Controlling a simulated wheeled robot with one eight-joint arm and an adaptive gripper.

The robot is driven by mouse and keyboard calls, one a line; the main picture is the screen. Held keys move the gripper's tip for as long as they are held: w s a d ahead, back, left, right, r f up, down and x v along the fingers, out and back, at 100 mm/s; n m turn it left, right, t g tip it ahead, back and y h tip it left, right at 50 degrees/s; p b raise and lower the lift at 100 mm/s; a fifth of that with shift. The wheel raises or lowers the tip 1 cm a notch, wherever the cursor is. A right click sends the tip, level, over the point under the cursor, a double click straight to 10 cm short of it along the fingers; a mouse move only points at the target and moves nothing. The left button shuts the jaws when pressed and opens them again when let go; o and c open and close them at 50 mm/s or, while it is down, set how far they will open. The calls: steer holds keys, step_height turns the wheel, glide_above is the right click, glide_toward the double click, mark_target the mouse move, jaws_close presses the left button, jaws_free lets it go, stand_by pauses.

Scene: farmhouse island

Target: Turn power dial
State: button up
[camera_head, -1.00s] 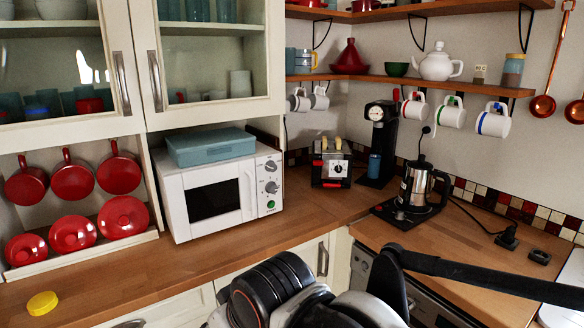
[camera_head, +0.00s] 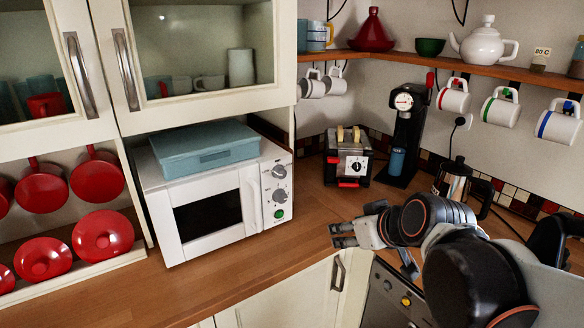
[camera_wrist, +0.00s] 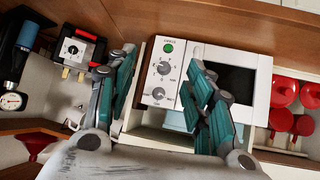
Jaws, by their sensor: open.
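A white microwave (camera_head: 210,205) stands on the wooden counter, its door shut. Its control panel at the right has an upper dial (camera_head: 278,170), a lower dial (camera_head: 279,195) and a green button (camera_head: 279,214). Dial labels are too small to read, so I cannot tell which is power. The wrist view shows the microwave upside down, with the dials (camera_wrist: 164,68) (camera_wrist: 158,92) seen between my fingers. My gripper (camera_head: 372,250) is right of the panel and apart from it. It is open and empty, its teal-padded fingers (camera_wrist: 161,52) spread.
A blue-lidded box (camera_head: 205,150) lies on the microwave. A toaster (camera_head: 348,160), a black coffee machine (camera_head: 403,135) and a kettle (camera_head: 453,183) stand to the right. Red pans (camera_head: 100,235) are at the left. Counter in front of the microwave (camera_head: 240,255) is clear.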

steer(key=w+a+r+n+t+y+p, duration=0.15)
steer(key=w+a, duration=0.25)
steer(key=w, duration=0.4)
steer(key=w+a+r+n+t+y+p, duration=0.1)
steer(key=w+a+n+p, duration=0.2)
steer(key=w+a, duration=0.35)
steer(key=b, duration=0.3)
glide_toward(283, 175)
steer(key=shift+y, duration=0.35)
steer(key=x, duration=0.8)
steer(key=shift+w+f, duration=0.25)
steer(key=shift+w, duration=0.15)
steer(key=shift+c, duration=0.3)
steer(key=c, duration=1)
